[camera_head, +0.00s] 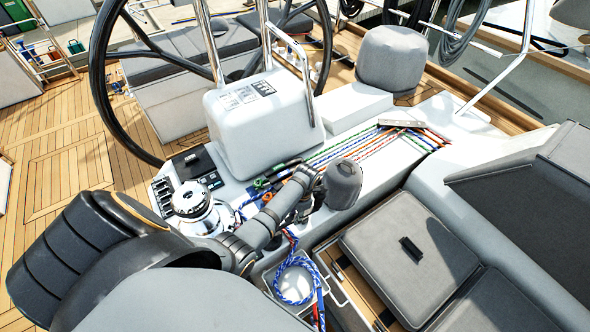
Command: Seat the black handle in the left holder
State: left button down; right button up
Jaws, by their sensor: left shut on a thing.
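My left gripper (307,178) is at the end of my arm, which reaches from the lower left over the cockpit console. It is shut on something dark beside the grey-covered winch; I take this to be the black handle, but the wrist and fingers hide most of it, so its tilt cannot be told. I cannot make out the left holder; it may be hidden behind my arm. My right gripper is not in view.
A bare silver winch (193,202) stands left of my forearm, and a grey-covered winch (343,185) stands just right of the gripper. Coloured ropes (370,145) run along the white console. A white bin (294,283) with coiled rope is below. A steering wheel (98,80) stands behind.

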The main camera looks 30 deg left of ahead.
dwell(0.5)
pick_arm(q)
jog(key=shift+f, duration=0.1)
jog(key=shift+f, duration=0.2)
jog(key=shift+f+b, duration=0.65)
jog(key=shift+f, duration=0.35)
jog(key=shift+f+b, duration=0.35)
jog(key=shift+f, duration=0.25)
dwell(0.4)
jog(key=c, duration=0.6)
grip_release()
